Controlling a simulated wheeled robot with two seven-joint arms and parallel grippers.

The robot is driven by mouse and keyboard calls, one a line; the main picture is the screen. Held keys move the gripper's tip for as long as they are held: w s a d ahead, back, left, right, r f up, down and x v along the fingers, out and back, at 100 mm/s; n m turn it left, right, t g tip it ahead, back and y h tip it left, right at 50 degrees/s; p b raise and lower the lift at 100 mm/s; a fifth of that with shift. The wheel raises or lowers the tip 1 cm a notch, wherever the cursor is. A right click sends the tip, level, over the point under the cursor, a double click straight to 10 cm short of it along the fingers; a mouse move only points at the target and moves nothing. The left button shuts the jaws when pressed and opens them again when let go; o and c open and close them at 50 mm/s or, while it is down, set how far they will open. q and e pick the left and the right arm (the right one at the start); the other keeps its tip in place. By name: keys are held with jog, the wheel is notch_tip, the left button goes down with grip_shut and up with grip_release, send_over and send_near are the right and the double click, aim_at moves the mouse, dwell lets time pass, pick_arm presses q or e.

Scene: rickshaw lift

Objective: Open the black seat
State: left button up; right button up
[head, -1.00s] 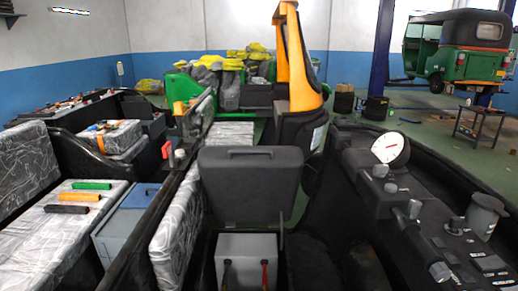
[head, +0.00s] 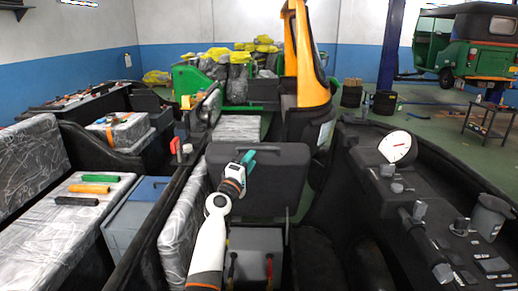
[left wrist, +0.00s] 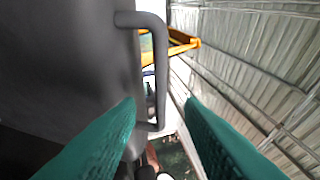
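The black seat (head: 275,190) stands tilted up in the middle of the head view, above a grey box (head: 258,243). Its handle is on the top edge, partly hidden by my left gripper (head: 247,158) in the head view. In the left wrist view the seat's dark side (left wrist: 70,65) fills the left, and the bar of the handle (left wrist: 160,70) lies between and beyond the fingertips. My left gripper (left wrist: 161,105) is open, with its teal fingers apart on either side of the handle's line. My right gripper does not show.
A white wrapped seat (head: 180,240) and a blue-grey box (head: 130,215) stand to the left. A dashboard with a white gauge (head: 398,148) and handlebar (head: 420,235) is on the right. An orange-and-black pillar (head: 305,60) rises behind the seat.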

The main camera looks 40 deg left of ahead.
aim_at(259, 149)
pick_arm(q)
jog(key=x, duration=0.7)
jog(key=shift+w+b, duration=0.1)
jog(key=shift+b, duration=0.25)
grip_shut()
jog(key=shift+d+f, duration=0.1)
